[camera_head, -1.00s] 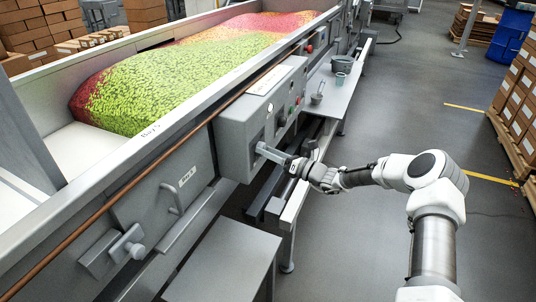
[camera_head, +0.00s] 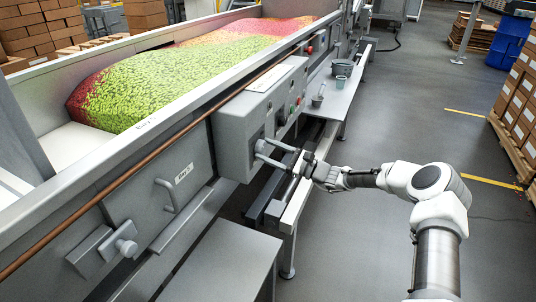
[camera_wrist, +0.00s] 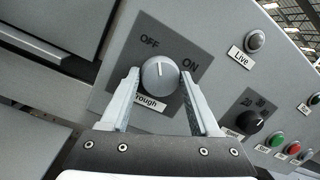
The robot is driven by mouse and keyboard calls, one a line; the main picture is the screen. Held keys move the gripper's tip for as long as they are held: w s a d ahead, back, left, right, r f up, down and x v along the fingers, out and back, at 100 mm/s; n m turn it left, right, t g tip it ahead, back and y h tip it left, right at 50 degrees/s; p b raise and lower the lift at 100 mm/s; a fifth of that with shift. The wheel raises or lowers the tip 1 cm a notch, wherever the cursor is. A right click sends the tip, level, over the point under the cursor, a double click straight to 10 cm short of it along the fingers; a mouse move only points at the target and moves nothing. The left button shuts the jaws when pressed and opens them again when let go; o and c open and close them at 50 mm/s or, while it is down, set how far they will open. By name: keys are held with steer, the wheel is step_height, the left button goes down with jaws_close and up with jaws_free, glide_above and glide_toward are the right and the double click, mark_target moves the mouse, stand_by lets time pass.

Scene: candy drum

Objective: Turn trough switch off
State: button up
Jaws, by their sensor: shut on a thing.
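The trough switch (camera_wrist: 160,73) is a round grey knob on a dark plate, labelled OFF, ON and "Trough" in the wrist view. Its white pointer line points up in the picture, closer to OFF than to ON. My gripper (camera_wrist: 160,78) is shut on the knob, one finger on its left side and one on its right. In the head view my gripper (camera_head: 260,150) reaches the front of the grey control box (camera_head: 232,148) from the right. The knob itself is hard to make out there.
The Live lamp (camera_wrist: 254,40), a black speed dial (camera_wrist: 250,123), a green button (camera_wrist: 277,139) and a red button (camera_wrist: 294,148) sit right of the switch. A candy-filled trough (camera_head: 150,130) runs behind the box. A shelf (camera_head: 340,105) holds cups.

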steer(key=shift+f+n+b, duration=0.1)
steer(key=shift+n+b, duration=0.25)
steer(key=shift+n, duration=0.65)
steer(key=o, duration=1.4)
steer(key=shift+c, duration=0.2)
steer(key=shift+d, duration=0.1)
steer(key=p+v, duration=0.3)
steer(key=v, duration=1.4)
steer(key=shift+w+d+n, duration=0.1)
steer(key=shift+n, duration=0.2)
